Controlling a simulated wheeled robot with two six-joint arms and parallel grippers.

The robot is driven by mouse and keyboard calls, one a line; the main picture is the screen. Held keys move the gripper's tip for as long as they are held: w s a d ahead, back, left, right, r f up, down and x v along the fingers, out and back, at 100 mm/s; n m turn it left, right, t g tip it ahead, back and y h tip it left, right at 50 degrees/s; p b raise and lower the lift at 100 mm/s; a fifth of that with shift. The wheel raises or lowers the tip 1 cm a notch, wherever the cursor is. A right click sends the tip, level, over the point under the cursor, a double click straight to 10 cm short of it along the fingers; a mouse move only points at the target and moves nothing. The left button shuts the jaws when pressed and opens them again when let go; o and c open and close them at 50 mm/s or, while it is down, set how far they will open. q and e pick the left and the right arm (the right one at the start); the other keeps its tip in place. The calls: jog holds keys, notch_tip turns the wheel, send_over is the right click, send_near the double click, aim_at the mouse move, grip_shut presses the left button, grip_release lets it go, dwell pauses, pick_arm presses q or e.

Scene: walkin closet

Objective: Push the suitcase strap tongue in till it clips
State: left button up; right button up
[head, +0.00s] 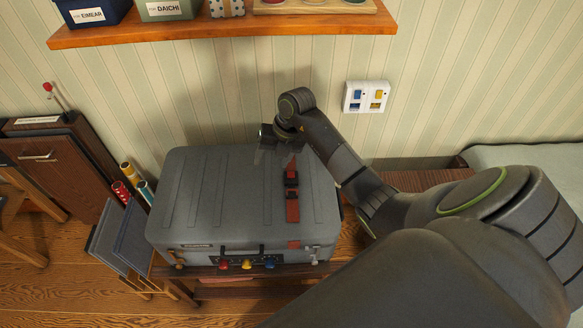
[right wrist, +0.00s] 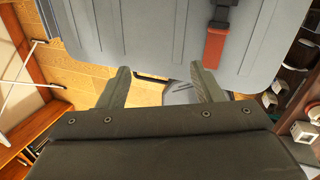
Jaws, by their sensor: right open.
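The grey suitcase (head: 225,195) lies flat on a low wooden bench. A red strap (head: 293,211) runs over the right part of its lid, with a black buckle (head: 291,181) in its middle; I cannot tell whether the tongue is fully in. My right gripper (head: 274,150) is open and empty at the suitcase's far edge, left of the strap and apart from it. In the right wrist view, the open fingers (right wrist: 162,86) show below the suitcase (right wrist: 130,35), with the strap (right wrist: 215,46) and part of the buckle (right wrist: 221,14) at upper right. My left gripper is not in view.
A wooden shelf (head: 225,30) with boxes runs along the wall above. A white wall panel (head: 367,97) with blue and yellow parts is right of my wrist. Coloured knobs (head: 246,264) sit at the suitcase's front. Boards and rolled items (head: 131,173) stand at left.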

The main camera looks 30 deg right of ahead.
jog(key=s+d+r+m+g+h, duration=0.1)
jog(key=d+r+g+h, duration=0.15)
jog(key=d, duration=0.25)
jog(key=b, duration=1.5)
send_over(292, 193)
jog(key=shift+t+h, duration=0.25)
jog(key=shift+h, duration=0.1)
jog(key=f, duration=1.5)
jog(key=shift+s+a+f, duration=0.1)
jog(key=shift+s+a, duration=0.1)
jog(key=shift+s, duration=0.05)
jog(key=shift+f, duration=1.2)
